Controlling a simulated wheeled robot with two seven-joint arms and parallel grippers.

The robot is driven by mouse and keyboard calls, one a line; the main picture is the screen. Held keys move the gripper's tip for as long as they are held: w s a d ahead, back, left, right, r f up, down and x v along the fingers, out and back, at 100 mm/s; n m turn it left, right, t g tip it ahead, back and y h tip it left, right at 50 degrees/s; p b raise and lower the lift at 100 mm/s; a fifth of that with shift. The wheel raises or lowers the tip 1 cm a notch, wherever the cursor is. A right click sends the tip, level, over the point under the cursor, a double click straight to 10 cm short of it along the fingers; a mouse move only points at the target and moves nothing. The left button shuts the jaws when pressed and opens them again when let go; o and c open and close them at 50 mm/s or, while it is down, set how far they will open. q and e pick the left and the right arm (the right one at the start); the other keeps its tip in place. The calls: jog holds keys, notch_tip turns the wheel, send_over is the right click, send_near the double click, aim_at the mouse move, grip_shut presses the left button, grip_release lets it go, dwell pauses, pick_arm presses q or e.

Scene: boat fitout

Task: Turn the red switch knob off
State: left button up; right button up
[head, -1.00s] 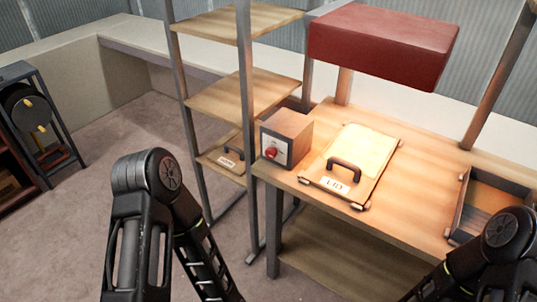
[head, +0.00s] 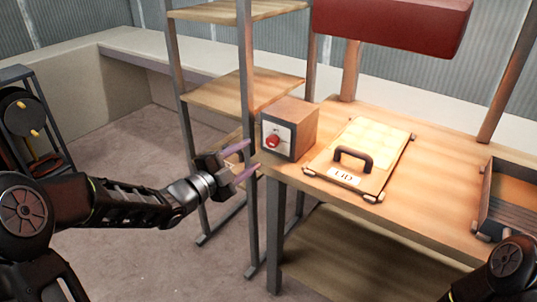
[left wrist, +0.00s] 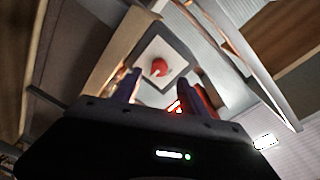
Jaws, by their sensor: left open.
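The red switch knob (head: 273,141) sits on the white plate of a wooden box (head: 300,118) at the left end of the workbench. The knob also shows in the left wrist view (left wrist: 160,67), ahead of the fingers on its pale, dark-edged plate. My left gripper (head: 246,161) is open and empty, to the left of the box and slightly below the knob, apart from it. Its fingers point toward the box. In the left wrist view the two fingers (left wrist: 157,97) stand apart below the knob. My right gripper is out of view; only part of the right arm shows at lower right.
A board with a black handle and label (head: 362,163) lies on the workbench (head: 430,210) right of the box. An open tray (head: 508,205) is at the right. A metal-framed shelf (head: 215,95) stands behind my left gripper. A red hood (head: 395,22) hangs above.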

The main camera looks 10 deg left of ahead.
aim_at(270, 143)
pick_arm(q)
jog(key=shift+s+d+r+m, duration=0.15)
jog(key=shift+m, duration=0.55)
jog(key=shift+x, duration=3.95)
grip_shut()
